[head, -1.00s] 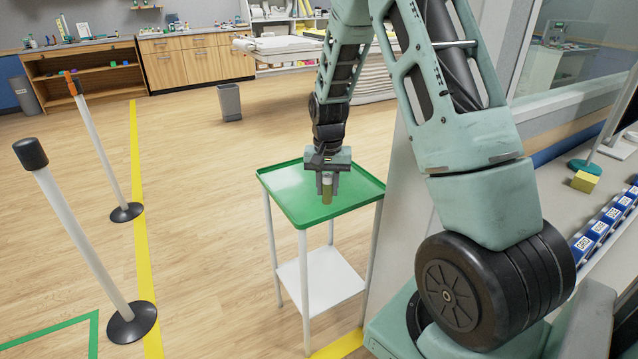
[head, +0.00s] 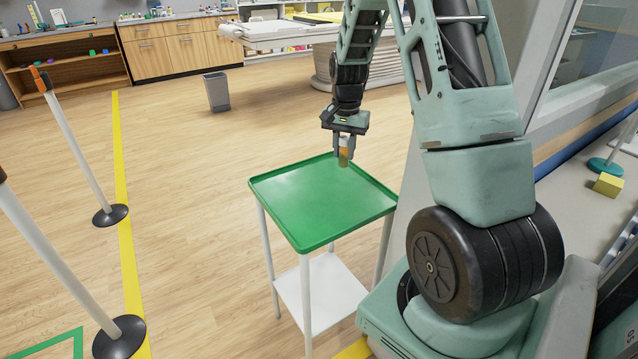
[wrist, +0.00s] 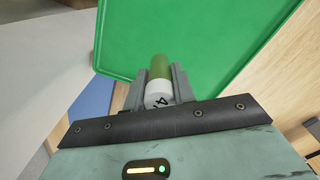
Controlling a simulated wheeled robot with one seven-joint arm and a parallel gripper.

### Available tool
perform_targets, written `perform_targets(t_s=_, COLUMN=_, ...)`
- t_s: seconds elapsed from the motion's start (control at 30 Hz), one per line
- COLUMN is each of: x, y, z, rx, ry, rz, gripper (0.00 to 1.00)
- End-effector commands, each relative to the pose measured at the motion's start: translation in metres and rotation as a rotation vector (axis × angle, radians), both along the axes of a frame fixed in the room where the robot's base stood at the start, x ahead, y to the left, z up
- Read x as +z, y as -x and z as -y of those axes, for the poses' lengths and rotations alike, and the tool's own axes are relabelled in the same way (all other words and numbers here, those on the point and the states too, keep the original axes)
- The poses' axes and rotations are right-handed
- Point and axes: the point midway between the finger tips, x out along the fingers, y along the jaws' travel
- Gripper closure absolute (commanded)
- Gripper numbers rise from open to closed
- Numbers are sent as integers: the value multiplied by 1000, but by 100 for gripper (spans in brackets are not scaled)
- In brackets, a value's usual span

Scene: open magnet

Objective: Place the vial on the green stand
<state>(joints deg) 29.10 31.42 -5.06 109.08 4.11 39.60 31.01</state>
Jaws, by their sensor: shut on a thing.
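In the wrist view the vial (wrist: 160,76) shows a green-tinted body and a white end with a dark mark. My gripper (head: 344,148) is shut on the vial, one finger on each side. The green stand (head: 305,205) has a bare, rimmed square tray top on white legs, with a white lower shelf. In the head view the vial appears over the tray's far edge; its exact height above the tray is hard to tell. The green tray also fills much of the wrist view (wrist: 215,35).
Barrier posts (head: 75,150) stand at the left beside a yellow floor line. A grey bin (head: 216,92) stands behind the stand. A counter with a yellow block (head: 607,184) is at the right, near a wall. The floor left of the stand is open.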

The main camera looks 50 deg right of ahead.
Motion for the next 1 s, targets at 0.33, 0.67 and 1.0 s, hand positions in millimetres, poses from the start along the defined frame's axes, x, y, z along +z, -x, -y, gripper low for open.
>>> perform_targets(t_s=0.33, x=-53, y=1, z=-1, rx=1, ry=-3, rz=-3, gripper=97)
perform_targets(t_s=0.67, x=-86, y=1, z=-1, rx=2, ry=-3, rz=-3, gripper=97)
perform_targets(t_s=1.0, x=-100, y=0, z=-1, rx=2, ry=0, rz=0, gripper=97)
